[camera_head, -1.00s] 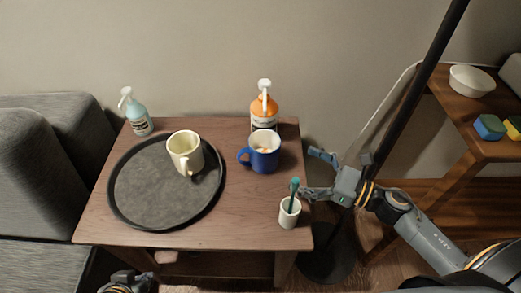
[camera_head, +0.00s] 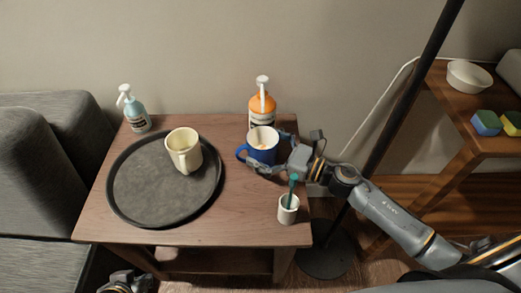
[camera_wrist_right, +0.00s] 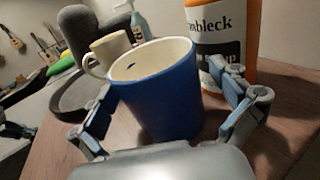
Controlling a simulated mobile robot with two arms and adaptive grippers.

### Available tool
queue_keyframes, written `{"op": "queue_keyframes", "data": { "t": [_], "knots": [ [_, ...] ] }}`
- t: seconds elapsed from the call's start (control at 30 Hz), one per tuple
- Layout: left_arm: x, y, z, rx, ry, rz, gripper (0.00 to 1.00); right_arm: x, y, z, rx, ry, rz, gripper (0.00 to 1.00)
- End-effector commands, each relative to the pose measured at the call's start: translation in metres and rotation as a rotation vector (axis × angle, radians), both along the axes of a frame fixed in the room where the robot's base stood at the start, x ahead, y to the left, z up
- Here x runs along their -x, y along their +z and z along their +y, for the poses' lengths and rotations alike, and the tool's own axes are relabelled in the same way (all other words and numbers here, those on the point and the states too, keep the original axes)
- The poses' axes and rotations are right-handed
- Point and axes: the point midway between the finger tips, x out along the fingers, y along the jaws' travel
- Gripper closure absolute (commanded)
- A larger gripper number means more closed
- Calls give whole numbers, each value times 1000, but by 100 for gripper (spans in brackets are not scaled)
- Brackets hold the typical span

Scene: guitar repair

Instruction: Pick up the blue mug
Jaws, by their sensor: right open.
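The blue mug (camera_head: 262,148) with a cream inside stands upright on the wooden table, its handle toward the left in the head view. It fills the middle of the right wrist view (camera_wrist_right: 160,95). My right gripper (camera_head: 276,154) is open, with one finger on either side of the mug; the wrist view shows the fingers (camera_wrist_right: 168,108) apart from each other around it. I cannot tell whether either finger touches the mug. My left gripper (camera_head: 128,284) is low at the bottom left edge, below the table, and only partly visible.
An orange pump bottle (camera_head: 262,103) stands right behind the mug. A white cup (camera_head: 288,211) with a teal-handled item is close in front of my right gripper. A round black tray (camera_head: 140,195) holds a cream mug (camera_head: 184,150). A light blue pump bottle (camera_head: 135,112) stands behind the tray.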

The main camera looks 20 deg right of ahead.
Motion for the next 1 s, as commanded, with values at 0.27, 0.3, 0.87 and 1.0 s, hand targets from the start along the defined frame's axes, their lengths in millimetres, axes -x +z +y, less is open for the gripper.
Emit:
{"op": "queue_keyframes", "data": {
  "t": [0.27, 0.3, 0.87, 1.0],
  "knots": [
    [0, 0, 0, 0, 0, 2, 100, 0, 0, 0, 0, 0, 0, 20],
    [0, 0, 0, 0, 0, 2, 100, 0, 0, 0, 0, 0, 0, 29],
    [1, 0, 0, -1, 0, 4, 100, 0, 2, 0, -1, 0, -3, 79],
    [3, 0, 1, -3, 0, 17, 100, 0, 4, 0, -1, 1, -3, 79]
  ]
}}
